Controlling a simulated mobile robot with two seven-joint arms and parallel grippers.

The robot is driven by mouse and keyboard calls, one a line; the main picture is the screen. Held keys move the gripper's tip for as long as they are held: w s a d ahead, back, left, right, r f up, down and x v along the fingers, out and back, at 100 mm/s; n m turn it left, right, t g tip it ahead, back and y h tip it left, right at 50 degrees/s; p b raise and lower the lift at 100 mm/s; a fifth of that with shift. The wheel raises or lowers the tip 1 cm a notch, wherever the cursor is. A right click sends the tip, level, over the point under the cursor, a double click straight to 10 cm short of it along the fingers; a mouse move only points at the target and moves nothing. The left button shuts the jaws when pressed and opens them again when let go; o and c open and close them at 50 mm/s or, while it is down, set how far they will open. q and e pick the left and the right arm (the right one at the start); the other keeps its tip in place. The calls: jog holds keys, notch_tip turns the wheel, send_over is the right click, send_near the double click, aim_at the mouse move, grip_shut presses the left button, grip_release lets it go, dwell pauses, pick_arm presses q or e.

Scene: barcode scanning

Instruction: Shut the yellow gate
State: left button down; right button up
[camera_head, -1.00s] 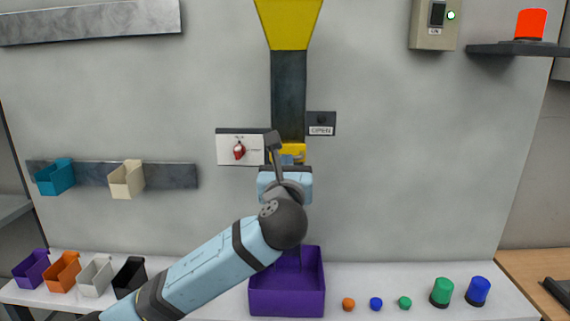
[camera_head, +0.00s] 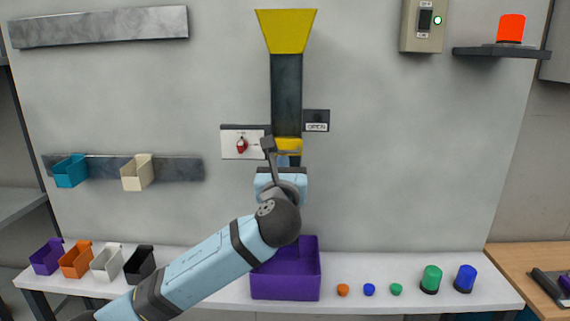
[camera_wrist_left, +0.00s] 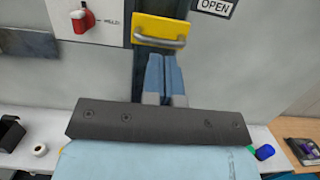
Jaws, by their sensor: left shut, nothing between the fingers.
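The yellow gate (camera_head: 288,144) with a silver handle (camera_wrist_left: 160,42) is across the lower part of the dark chute (camera_head: 287,95) on the wall. The gate also shows in the left wrist view (camera_wrist_left: 160,26). My left gripper (camera_head: 283,160) is just below the gate in the head view. In the left wrist view its two blue fingers (camera_wrist_left: 164,75) are together and empty, with their tips just under the handle. I cannot tell whether they touch it. My right gripper is not in view.
A sign reading OPEN (camera_head: 317,126) is right of the chute. A white panel with a red knob (camera_head: 241,145) is to its left. A purple bin (camera_head: 286,283) stands on the white table below, with several small coloured pieces to its right.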

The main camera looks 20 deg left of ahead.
pick_arm(q)
jog(key=b+v, duration=0.2)
jog(key=v, duration=0.8)
jog(key=s+d+f+n+g+h+p, duration=0.15)
jog(key=f+n, duration=0.25)
jog(key=f, duration=0.5)
jog(key=s+f+n+g+h, duration=0.1)
jog(key=f+n+g+h, duration=0.15)
jog(key=f, duration=0.65)
jog(key=s+d+f+n+g+h, duration=0.1)
jog(key=f+n+h, duration=0.3)
jog(key=f, duration=0.6)
jog(key=s+a+f+n+g+p, duration=0.1)
jog(key=s+a+f+n, duration=0.1)
jog(key=s+f+n, duration=0.7)
jog(key=s+a+f+n+g, duration=0.2)
jog(key=s+f+n, duration=0.8)
jog(key=s+f, duration=0.1)
jog(key=shift+s+a+f+h+p, duration=0.25)
jog(key=shift+s+h+p, duration=0.15)
jog(key=shift+s, duration=0.4)
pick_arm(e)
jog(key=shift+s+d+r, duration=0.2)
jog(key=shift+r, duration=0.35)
